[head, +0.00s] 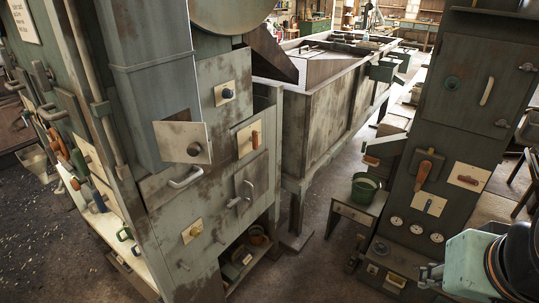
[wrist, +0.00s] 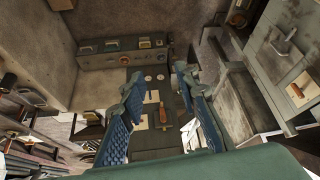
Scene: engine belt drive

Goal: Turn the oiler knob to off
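I cannot tell from the pictures which control is the oiler knob. On the left machine in the head view, a dark round knob (head: 227,93) sits on a cream plate, a grey round knob (head: 194,150) sits on a tilted plate, and a smaller knob (head: 193,232) is lower down. In the head view, my gripper is at lower right, partly cut off.
A green bucket (head: 364,188) stands on a small bench (head: 352,212) between the machines. A long trough (head: 325,115) runs toward the back. Round gauges (head: 416,229) line the right cabinet. Some floor (head: 310,250) is clear between the machines.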

